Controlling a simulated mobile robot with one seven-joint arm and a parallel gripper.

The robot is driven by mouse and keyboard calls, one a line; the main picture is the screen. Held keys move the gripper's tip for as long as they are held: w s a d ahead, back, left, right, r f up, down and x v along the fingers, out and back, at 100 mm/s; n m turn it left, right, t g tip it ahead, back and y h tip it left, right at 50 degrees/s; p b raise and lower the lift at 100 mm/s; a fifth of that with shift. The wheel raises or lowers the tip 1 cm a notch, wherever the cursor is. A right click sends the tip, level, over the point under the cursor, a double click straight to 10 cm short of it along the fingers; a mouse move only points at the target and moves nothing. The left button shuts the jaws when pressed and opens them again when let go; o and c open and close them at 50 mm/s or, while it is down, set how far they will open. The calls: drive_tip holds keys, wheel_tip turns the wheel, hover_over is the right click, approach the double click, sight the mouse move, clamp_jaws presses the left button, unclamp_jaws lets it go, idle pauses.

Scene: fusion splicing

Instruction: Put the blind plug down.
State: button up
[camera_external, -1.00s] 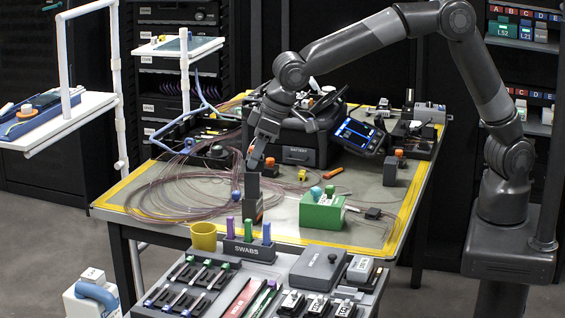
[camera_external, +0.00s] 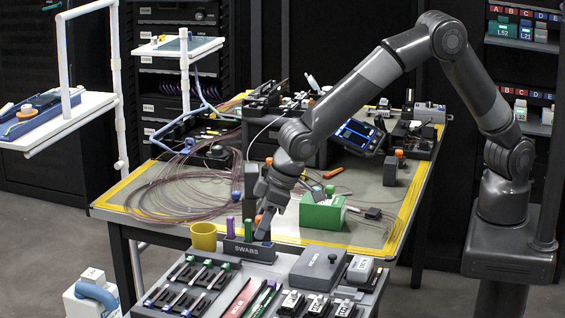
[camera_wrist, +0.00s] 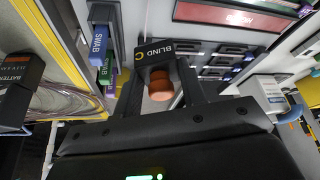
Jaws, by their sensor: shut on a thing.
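The blind plug (camera_wrist: 157,49) is a dark block with a "BLIND" label, a yellow C and an orange knob (camera_wrist: 160,85). My gripper (camera_wrist: 158,70) is shut on it in the wrist view, with one finger on each side. In the external view my gripper (camera_external: 265,228) points down close behind the right end of the swab stand, at the back of the grey tray (camera_external: 215,312). There the plug is mostly hidden by my gripper and the stand, with a bit of orange showing. I cannot tell whether the plug touches a surface.
The swab stand (camera_external: 244,250) with upright coloured swabs is very close; it also shows in the wrist view (camera_wrist: 101,15). A yellow cup (camera_external: 203,236) stands left, a green box (camera_external: 322,215) right behind, a grey case (camera_external: 318,268) right in front. Coiled fibres (camera_external: 180,190) cover the mat's left.

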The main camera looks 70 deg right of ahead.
wheel_tip(320, 180, down, 10)
drive_tip(key=shift+r, duration=0.2)
drive_tip(key=shift+f, duration=0.1)
drive_tip(key=o, duration=1.1)
drive_tip(key=shift+c, duration=0.2)
drive_tip(key=v, duration=1.2)
